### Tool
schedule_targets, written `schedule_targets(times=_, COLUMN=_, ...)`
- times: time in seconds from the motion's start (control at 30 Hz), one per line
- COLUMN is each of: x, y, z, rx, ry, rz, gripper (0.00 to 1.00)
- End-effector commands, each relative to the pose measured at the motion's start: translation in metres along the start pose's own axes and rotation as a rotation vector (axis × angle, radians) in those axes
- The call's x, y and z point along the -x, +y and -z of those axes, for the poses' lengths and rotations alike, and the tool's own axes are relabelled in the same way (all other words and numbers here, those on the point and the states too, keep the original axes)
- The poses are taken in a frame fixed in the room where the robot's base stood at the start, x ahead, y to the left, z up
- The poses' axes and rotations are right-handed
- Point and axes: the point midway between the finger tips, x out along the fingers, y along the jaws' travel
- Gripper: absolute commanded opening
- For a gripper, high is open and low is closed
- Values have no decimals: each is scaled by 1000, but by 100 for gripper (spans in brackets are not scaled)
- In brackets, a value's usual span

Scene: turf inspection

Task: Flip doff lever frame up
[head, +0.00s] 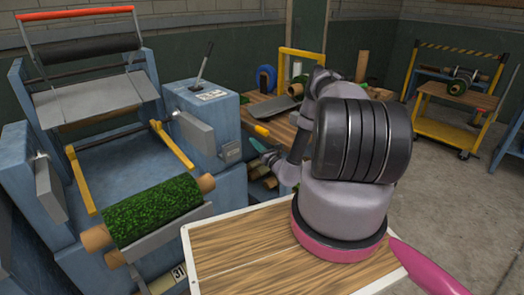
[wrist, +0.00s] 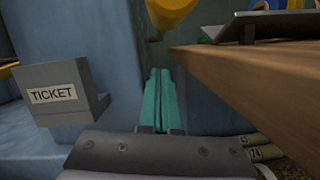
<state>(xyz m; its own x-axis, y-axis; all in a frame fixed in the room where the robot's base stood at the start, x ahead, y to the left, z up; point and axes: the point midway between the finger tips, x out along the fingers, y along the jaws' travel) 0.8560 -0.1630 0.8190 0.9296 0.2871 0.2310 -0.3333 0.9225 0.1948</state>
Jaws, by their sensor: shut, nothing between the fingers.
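A blue machine (head: 130,165) stands at left in the head view. A yellow two-armed frame (head: 173,146) lies low across it, behind a green turf roll (head: 150,211). A yellow grip (head: 261,130) sticks out at the machine's right side; I cannot tell how it joins the frame. A yellow rounded end, probably this grip, shows at the top of the wrist view (wrist: 172,14). My gripper (head: 257,146) has teal fingers, shut and empty, just below the grip. In the wrist view the fingers (wrist: 158,72) point toward the blue wall, apart from the yellow end.
A grey ticket box (wrist: 62,94) is left of the fingers. A wooden bench edge (wrist: 250,80) is close on the right. A small black lever (head: 204,64) stands on the blue cabinet. A yellow cart (head: 447,110) is at far right, with open floor before it.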

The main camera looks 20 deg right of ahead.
Motion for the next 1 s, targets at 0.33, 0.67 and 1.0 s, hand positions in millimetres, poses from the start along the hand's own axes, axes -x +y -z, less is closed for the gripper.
schedule_targets(times=0.33, x=-12, y=0, z=-37, rx=0, ry=1, rz=0, gripper=0)
schedule_targets(times=0.67, x=-12, y=0, z=-39, rx=-1, ry=1, rz=0, gripper=0)
schedule_targets(times=1.0, x=-24, y=9, z=-85, rx=5, ry=26, rz=1, gripper=0)
